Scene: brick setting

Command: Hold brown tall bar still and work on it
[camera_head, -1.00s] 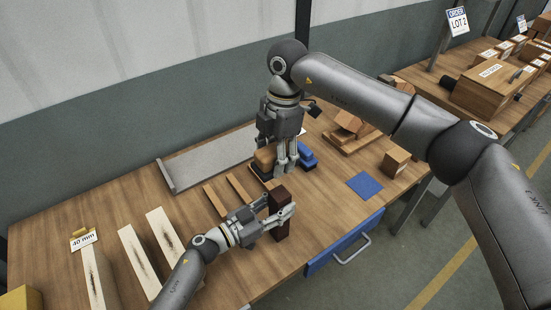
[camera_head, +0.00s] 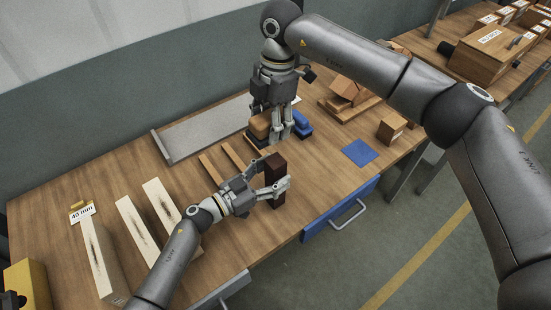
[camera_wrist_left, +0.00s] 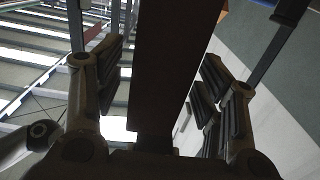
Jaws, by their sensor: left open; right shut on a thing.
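The brown tall bar (camera_head: 275,178) stands upright on the workbench. My left gripper (camera_head: 273,189) is around its middle from the left, with a finger on either side. In the left wrist view the dark bar (camera_wrist_left: 172,65) runs between the open fingers, with gaps on both sides. My right gripper (camera_head: 281,133) points down behind the bar, low over the bench. It is shut on what looks like the tan-topped block (camera_head: 260,125); its fingers partly hide the grip. A blue block (camera_head: 302,127) is just right of these fingers.
Two thin wood strips (camera_head: 211,167) lie left of the bar. Pale boards (camera_head: 133,224) lie further left, near a 40 mm sign (camera_head: 82,213). A grey tray (camera_head: 195,135) is behind. A blue square (camera_head: 359,153) and small wooden block (camera_head: 391,129) are right, with clear bench between.

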